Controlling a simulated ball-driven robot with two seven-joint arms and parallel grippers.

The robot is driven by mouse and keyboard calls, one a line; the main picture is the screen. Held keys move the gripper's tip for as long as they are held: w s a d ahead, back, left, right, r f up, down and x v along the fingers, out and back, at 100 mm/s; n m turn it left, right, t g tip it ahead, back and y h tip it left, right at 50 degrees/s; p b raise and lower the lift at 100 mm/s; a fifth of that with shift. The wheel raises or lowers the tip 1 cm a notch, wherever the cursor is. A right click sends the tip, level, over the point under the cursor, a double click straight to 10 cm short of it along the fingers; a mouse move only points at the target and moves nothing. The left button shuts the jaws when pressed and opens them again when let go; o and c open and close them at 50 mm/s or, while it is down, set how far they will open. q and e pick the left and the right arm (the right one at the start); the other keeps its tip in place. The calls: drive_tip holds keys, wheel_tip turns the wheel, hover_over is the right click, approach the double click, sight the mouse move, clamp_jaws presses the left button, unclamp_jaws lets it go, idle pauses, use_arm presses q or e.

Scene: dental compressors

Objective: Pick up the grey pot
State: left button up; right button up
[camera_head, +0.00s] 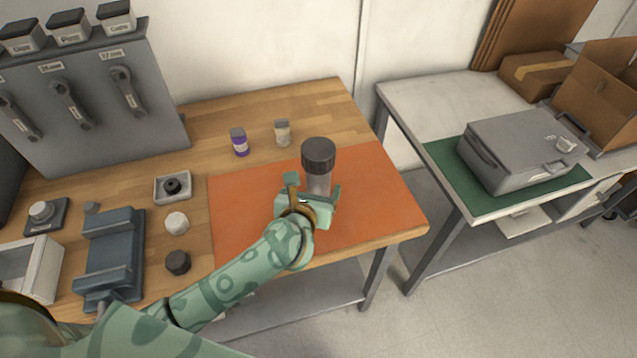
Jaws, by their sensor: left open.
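A grey cylindrical pot with a wide dark grey lid (318,153) stands upright on the orange mat (375,195). Its paler grey body (318,184) shows below the lid. My left gripper (313,194) is open at the pot's near side, with one finger to the left of the body and the other to its right. The lower part of the pot is hidden behind the gripper, and I cannot tell whether the fingers touch it. My right gripper is not in view.
A purple bottle (239,142) and a small pale jar (282,132) stand behind the mat. A white round piece (176,222), a dark knob (177,262) and a blue-grey fixture (113,255) are to the left. A grey case (520,150) sits on the separate right table.

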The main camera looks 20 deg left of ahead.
sight(316, 184)
use_arm(q)
drive_tip(key=b+x, duration=0.1)
drive_tip(key=x, duration=0.4)
drive_tip(key=shift+s, duration=0.1)
drive_tip(key=shift+c, duration=0.6)
drive_tip(key=c, duration=1.1)
drive_tip(key=shift+r, duration=0.15)
